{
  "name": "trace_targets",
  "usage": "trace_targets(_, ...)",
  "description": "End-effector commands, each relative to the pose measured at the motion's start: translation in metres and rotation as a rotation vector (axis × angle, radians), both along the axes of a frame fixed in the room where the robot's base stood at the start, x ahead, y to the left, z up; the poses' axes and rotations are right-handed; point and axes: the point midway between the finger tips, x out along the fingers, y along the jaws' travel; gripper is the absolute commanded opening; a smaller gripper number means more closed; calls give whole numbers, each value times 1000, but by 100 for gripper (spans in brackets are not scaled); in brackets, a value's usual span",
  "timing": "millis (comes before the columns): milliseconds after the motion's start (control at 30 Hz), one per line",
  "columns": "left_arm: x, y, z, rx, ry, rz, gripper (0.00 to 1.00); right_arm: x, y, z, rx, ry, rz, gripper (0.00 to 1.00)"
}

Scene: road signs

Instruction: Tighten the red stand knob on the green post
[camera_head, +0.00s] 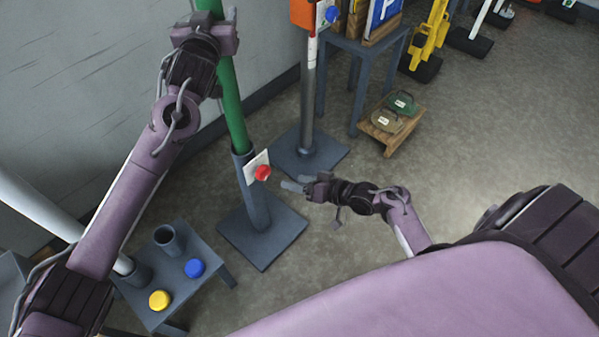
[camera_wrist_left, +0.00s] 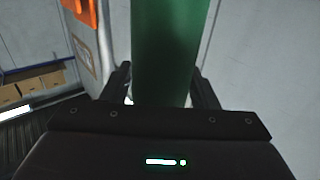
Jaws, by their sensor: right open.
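The green post (camera_head: 232,105) stands in a grey stand (camera_head: 252,205) with a square base plate. The red knob (camera_head: 263,173) sits on a white plate at the stand's upper side. My left gripper (camera_head: 217,38) is high up at the green post. The left wrist view shows the post (camera_wrist_left: 168,50) between its two fingers (camera_wrist_left: 165,92), which appear to press on both sides. My right gripper (camera_head: 292,183) is open and empty, its fingers pointing left toward the knob, a little to its right and apart from it.
A low grey table (camera_head: 185,285) at the lower left holds a grey socket, a blue knob (camera_head: 195,268) and a yellow knob (camera_head: 160,300). Another post stand (camera_head: 308,150) is behind. A wooden rack (camera_head: 392,130) and several signs are at the back right.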

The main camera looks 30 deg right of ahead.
Motion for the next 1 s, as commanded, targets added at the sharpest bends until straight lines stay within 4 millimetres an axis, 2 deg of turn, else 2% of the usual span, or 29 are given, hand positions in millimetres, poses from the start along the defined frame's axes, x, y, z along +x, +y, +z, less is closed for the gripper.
trace_targets(33, 0, 0, 0, 0, 0, 0, 61, 0, 0, 0, 0, 0, 0, 65)
trace_targets(100, 0, 0, 0, 0, 0, 0, 68, 0, 0, 0, 0, 0, 0, 65)
trace_targets(467, -5, 2, 0, -1, 0, -1, 68, 0, 0, 0, 0, 0, 0, 65)
trace_targets(800, -47, 26, -1, -1, 2, -1, 68, 0, 0, -1, 0, 0, 0, 65)
trace_targets(1000, -65, 36, -1, 0, 1, 0, 68, 0, 0, -1, 0, 0, 0, 65)
